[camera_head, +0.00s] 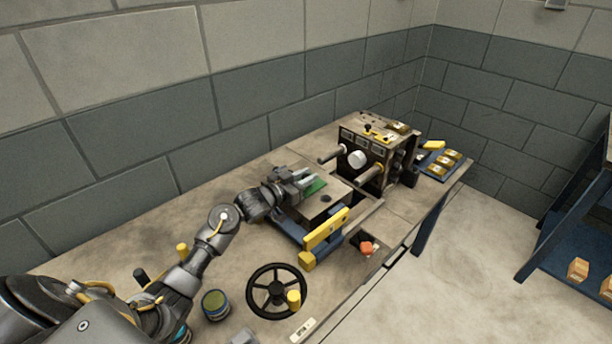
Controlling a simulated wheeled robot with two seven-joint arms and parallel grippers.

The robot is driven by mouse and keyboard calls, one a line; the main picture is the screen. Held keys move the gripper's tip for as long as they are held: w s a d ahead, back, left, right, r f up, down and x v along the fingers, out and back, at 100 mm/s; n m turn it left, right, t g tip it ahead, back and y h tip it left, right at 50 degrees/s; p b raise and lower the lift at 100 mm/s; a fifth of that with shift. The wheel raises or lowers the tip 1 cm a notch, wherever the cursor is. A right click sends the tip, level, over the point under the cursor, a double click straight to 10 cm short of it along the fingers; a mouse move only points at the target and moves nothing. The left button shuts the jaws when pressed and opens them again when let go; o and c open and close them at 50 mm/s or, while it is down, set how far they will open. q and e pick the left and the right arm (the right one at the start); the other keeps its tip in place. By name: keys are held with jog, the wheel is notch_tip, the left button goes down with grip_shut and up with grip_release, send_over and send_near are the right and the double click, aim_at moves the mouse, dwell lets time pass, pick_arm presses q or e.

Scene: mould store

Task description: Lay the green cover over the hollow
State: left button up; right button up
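The green cover (316,187) is a small flat piece at the top of the pale block of the bench fixture (309,207). A small dark round spot, which looks like the hollow (326,198), shows uncovered just right of and below it on the same top face. My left gripper (305,181) is over the block with its fingertips at the green cover. It partly hides the cover's left side. I cannot tell whether the fingers are closed on the cover, or whether the cover touches the block. My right gripper is not in view.
A yellow bar (327,228) runs along the fixture's front. A black handwheel (277,291), a green-topped tin (215,304) and an orange-red knob (367,248) are nearer. A blue tray (427,170) holds several yellowish blocks.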

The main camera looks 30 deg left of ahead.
pick_arm(q)
jog(key=o, duration=0.4)
jog(key=shift+o, duration=0.2)
jog(key=shift+r, duration=0.25)
jog(key=shift+r+p, duration=0.35)
jog(key=shift+r, duration=0.15)
jog(key=b+v, duration=0.1)
jog(key=v, duration=1.1)
jog(key=shift+f, duration=0.25)
